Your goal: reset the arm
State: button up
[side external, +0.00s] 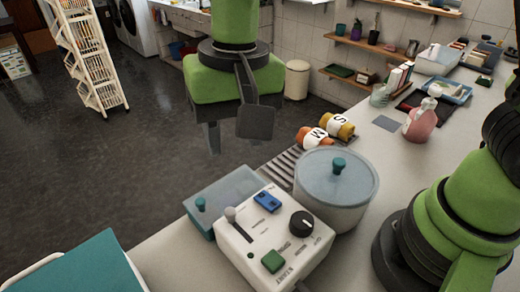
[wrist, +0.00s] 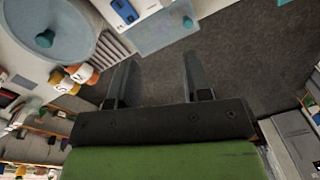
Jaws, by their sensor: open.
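My gripper (side external: 232,138) hangs in the upper middle of the side view, fingers downward, beyond the counter's far edge and above the dark floor. In the wrist view my gripper (wrist: 158,82) shows two grey fingers spread apart with nothing between them. The fingers touch nothing that I can see. My green arm base and links stand at the right of the side view.
On the counter (side external: 392,160) stand a white control box (side external: 262,222), a lidded pot (side external: 335,190), a teal-lidded container (side external: 222,192), shakers (side external: 338,127) and a pink soap bottle (side external: 420,122). A white rack (side external: 92,55) stands on the floor. Shelves (side external: 365,42) line the wall.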

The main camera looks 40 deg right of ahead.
jog(key=s+d+r+t+y, duration=0.25)
jog(key=s+d+r, duration=0.25)
jog(key=d+r, duration=0.45)
jog(key=s+d+t+h, duration=0.1)
jog(key=s+d+t, duration=0.3)
jog(key=s+d, duration=0.2)
jog(key=shift+s+d+r, duration=0.15)
jog(key=shift+s+r, duration=0.25)
jog(key=shift+s, duration=0.1)
